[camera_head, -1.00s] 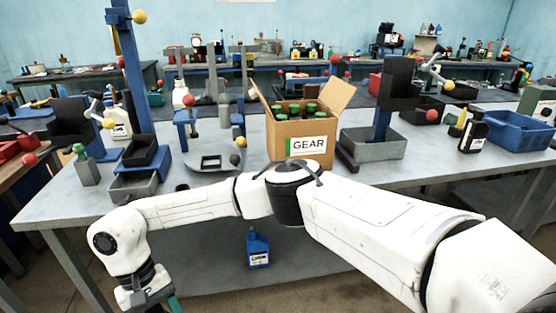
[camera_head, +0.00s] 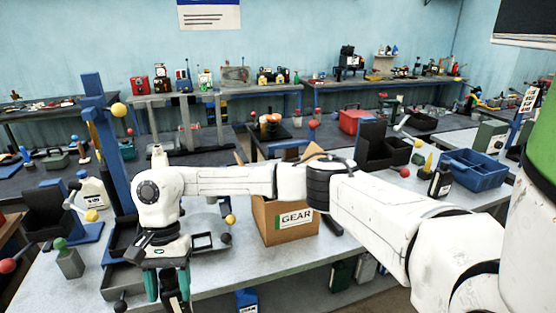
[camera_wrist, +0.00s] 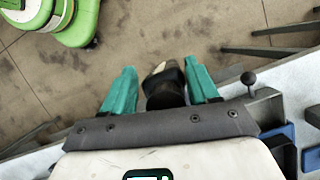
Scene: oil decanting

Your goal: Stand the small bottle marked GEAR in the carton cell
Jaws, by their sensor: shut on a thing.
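The carton (camera_head: 270,222) marked GEAR stands on the grey bench in the head view. My arm crosses in front of its top, so its cells are hidden. My gripper (camera_head: 168,285) is at the lower left of the head view, by the bench's front edge. Its teal fingers are shut on a dark bottle (camera_head: 172,302). In the wrist view, my gripper (camera_wrist: 163,88) has this dark bottle (camera_wrist: 165,92) between its fingers, with a pale part at its far end. No label on the bottle is readable.
A grey tray (camera_head: 122,282) and a grey block with a green knob (camera_head: 70,263) are on the bench close to my gripper. A blue post (camera_head: 108,165) rises behind. A blue crate (camera_head: 475,172) is at the right. A blue bottle (camera_head: 247,302) is low, below the bench top.

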